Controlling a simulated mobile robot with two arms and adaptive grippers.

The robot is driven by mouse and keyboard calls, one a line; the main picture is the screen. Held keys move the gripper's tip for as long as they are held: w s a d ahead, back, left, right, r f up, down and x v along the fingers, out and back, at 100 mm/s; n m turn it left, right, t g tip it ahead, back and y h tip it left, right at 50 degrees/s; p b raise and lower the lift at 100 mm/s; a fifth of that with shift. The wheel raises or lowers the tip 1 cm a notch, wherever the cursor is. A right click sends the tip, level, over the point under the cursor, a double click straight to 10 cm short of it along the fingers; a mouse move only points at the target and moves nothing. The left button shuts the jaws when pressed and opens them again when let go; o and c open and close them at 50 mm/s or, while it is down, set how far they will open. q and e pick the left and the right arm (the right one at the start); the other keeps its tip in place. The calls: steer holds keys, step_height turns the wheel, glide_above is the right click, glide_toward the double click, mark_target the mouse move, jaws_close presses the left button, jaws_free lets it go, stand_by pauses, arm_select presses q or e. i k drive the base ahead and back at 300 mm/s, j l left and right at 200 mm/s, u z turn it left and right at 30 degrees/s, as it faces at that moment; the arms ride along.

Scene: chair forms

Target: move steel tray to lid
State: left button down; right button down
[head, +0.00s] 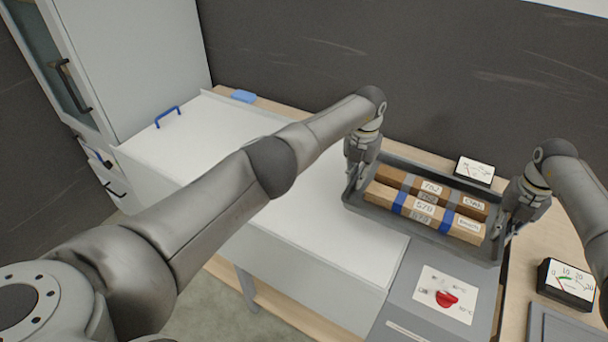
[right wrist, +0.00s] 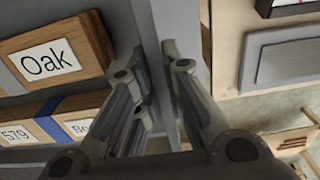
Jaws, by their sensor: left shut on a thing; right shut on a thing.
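The grey steel tray (head: 418,228) holds wooden blocks with paper labels, some wrapped with blue bands (head: 422,208). My left gripper (head: 356,182) is shut on the tray's left end. My right gripper (head: 510,228) is shut on its right end. In the right wrist view the fingers (right wrist: 160,95) close around the tray's wall (right wrist: 151,35), with blocks labelled "Oak" and "579" inside. The tray sits over the right part of the white top and the control panel; I cannot tell whether it touches them. The white lid (head: 190,140) with a blue handle (head: 167,117) lies left, partly behind my left arm.
A grey control panel (head: 405,300) with a red knob (head: 446,298) is below the tray. A tall cabinet (head: 140,70) stands at the left. A blue item (head: 243,96) lies at the back.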

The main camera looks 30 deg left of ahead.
mark_target(322, 181)
steer(key=j, duration=0.55)
steer(key=i+j, duration=0.15)
steer(key=j, duration=0.9)
steer(key=i, duration=0.05)
